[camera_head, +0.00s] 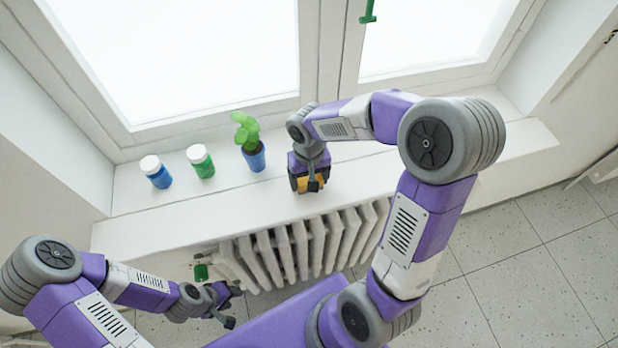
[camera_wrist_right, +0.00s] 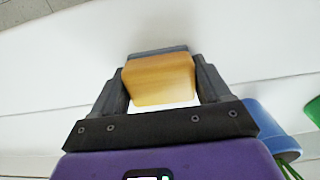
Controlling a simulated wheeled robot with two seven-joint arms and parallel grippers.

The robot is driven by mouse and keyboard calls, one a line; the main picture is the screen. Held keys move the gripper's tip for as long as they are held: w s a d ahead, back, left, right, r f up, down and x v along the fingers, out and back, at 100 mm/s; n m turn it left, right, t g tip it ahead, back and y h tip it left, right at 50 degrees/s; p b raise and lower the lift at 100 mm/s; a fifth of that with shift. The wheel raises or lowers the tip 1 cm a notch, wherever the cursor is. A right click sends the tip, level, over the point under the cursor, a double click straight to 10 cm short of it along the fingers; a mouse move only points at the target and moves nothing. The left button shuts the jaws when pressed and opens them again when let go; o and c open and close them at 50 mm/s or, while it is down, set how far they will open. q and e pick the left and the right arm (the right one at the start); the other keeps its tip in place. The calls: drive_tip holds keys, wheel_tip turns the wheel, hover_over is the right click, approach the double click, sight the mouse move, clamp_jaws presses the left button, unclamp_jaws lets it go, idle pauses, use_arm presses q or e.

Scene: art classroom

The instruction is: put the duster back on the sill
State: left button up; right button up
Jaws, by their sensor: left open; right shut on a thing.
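The duster is a yellow-orange block (camera_head: 302,184), partly hidden by my right gripper (camera_head: 311,182). In the right wrist view the block (camera_wrist_right: 160,80) sits between the two dark fingers, which are shut on it. My right gripper points down over the front part of the white sill (camera_head: 370,173), right of the potted plant. I cannot tell whether the duster touches the sill. My left gripper (camera_head: 232,306) is open and empty, low in front of the radiator and well away from the sill.
On the sill stand a blue jar (camera_head: 157,173), a green jar (camera_head: 202,164) and a plant in a blue pot (camera_head: 255,158). The sill right of my right gripper looks clear. A white radiator (camera_head: 300,245) is below, and the window (camera_head: 190,60) is behind.

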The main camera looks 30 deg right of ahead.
drive_tip(key=o, duration=0.9)
wheel_tip(320, 180, up, 12)
drive_tip(key=p, duration=0.2)
idle(0.4)
